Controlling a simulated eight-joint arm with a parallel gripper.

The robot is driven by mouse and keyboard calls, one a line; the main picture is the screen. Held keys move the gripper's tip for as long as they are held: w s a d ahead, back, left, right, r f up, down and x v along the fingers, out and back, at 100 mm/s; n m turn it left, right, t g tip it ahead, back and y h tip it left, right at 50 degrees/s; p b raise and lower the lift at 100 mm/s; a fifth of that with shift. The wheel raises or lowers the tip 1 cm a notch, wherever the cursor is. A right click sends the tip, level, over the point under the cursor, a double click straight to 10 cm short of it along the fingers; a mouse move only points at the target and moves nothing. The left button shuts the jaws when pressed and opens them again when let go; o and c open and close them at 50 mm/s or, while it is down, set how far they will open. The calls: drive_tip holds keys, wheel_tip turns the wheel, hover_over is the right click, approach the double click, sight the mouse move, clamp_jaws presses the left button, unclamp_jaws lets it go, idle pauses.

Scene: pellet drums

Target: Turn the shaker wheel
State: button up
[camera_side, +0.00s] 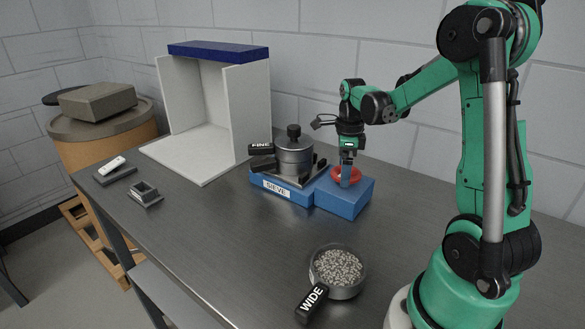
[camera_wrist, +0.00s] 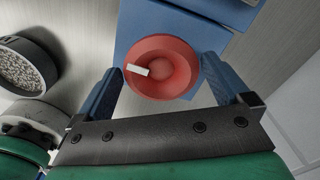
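The shaker wheel is a round red knob (camera_side: 340,173) on a blue box (camera_side: 343,200), right of the sieve. The red wheel (camera_wrist: 162,68) also shows in the wrist view, with a white mark on its left half. My gripper (camera_side: 349,178) points straight down over the wheel. In the wrist view my gripper (camera_wrist: 162,67) has its blue fingers spread wide, one on each side of the wheel. They are very close to its rim; contact cannot be told. The sieve base (camera_side: 268,187) is blue, labelled SIEVE, with a grey lidded drum (camera_side: 294,157) on it.
A pan of pellets labelled WIDE (camera_side: 337,270) stands at the front of the table. A block labelled FINE (camera_side: 260,147) is beside the drum. A white open booth (camera_side: 195,150) stands at the back left.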

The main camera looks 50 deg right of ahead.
drive_tip(key=shift+r, duration=2.8)
